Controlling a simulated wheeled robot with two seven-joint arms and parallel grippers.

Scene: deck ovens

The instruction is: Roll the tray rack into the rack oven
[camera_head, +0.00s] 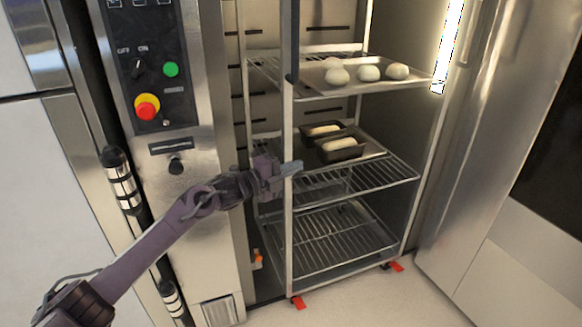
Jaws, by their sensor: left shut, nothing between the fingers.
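The metal tray rack (288,225) stands upright in the opening of the rack oven (230,130), its front posts near the oven's front edge. Its upper tray (350,86) carries several round dough pieces (369,73). A middle tray (372,150) carries two dark loaf pans (340,148). The bottom wire shelf (340,238) looks empty. Red caster pedals (298,302) show at the rack's feet. My left gripper (297,168) is shut and empty, at the rack's left front post; I cannot tell whether it touches it. My right gripper is not in view.
The oven's control panel (150,70) with a red stop button (147,107) is left of the opening. A lit strip (449,45) runs along the right side. A steel door (490,130) stands at the right. Pale floor (370,303) in front is clear.

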